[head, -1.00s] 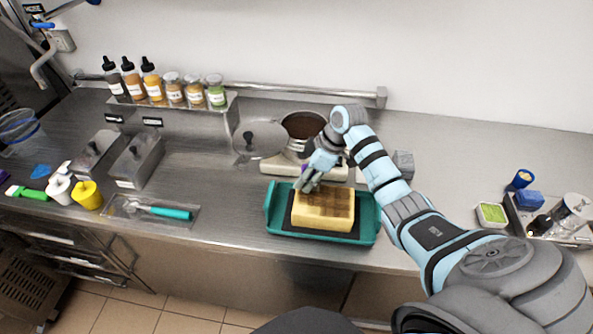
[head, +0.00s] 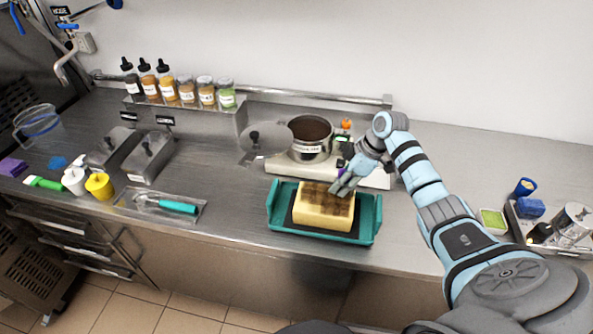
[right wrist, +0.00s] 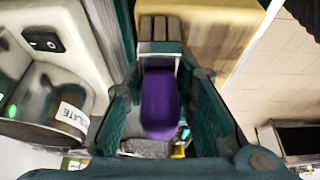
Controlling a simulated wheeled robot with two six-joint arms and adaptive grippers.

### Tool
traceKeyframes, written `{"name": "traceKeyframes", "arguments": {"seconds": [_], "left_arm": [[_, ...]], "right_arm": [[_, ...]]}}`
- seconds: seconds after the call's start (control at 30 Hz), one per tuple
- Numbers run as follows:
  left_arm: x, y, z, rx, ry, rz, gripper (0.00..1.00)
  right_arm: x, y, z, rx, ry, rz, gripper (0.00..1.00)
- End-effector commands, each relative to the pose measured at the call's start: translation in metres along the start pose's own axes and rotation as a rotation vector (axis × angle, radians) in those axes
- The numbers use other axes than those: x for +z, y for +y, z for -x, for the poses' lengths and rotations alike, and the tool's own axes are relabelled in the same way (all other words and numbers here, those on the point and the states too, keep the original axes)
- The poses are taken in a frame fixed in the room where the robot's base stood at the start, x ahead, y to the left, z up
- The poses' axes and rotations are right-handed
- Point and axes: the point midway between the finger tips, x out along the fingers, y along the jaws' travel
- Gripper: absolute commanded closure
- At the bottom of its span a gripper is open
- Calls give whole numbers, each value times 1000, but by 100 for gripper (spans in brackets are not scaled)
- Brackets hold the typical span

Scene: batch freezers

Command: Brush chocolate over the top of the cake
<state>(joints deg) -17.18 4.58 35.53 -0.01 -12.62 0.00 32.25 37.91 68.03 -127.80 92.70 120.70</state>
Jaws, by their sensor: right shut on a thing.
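The cake (head: 322,216) is a pale yellow block on a dark mat in a teal tray (head: 274,204). Its top shows uneven brown patches, darker in places. My right gripper (head: 346,184) is at the cake's back right top edge. The cake also shows in the right wrist view (right wrist: 215,40), close by the fingers. A steel pot of dark chocolate (head: 311,132) stands behind on a pale flat base (head: 283,166). My left gripper is not in view.
A round lid (head: 266,140) leans beside the pot. A steel tray with a teal-handled tool (head: 178,207) lies left. Bottles and jars (head: 186,90) stand on a back shelf. A caddy (head: 520,228) is at right. Counter between cake and caddy is partly covered by my arm.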

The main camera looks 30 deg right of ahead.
Motion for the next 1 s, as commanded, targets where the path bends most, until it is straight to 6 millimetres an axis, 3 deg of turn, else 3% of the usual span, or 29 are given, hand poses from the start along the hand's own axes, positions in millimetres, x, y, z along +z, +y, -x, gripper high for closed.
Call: {"name": "traceKeyframes", "arguments": {"seconds": [0.3,0.37,0.43,1.0], "left_arm": [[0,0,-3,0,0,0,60],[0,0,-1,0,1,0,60],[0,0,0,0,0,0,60],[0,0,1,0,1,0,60]], "right_arm": [[20,10,9,2,1,-4,100],[17,10,13,2,2,-3,100],[11,11,31,6,0,-2,100],[-6,10,77,5,0,-7,100]]}}
